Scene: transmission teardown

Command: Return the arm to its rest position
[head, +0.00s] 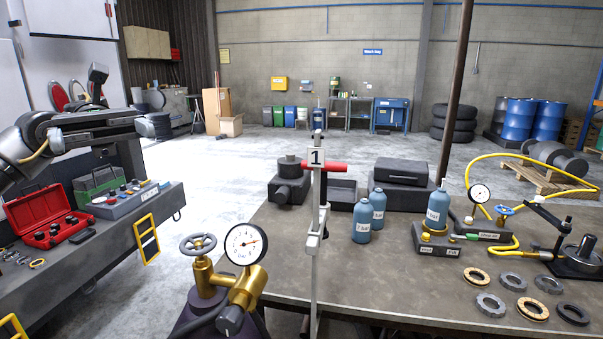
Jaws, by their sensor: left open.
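My left arm comes in from the left edge, raised above the left workbench. Its dark gripper (146,122) points to the right and is open, with nothing seen between the fingers. It is apart from the red toolbox (40,216) and the grey box (125,200) below it. My right gripper is not in view.
The left workbench (110,255) holds an open red case, a green case and small parts. A brass valve with a gauge (245,244) stands in front. Open floor lies between the benches.

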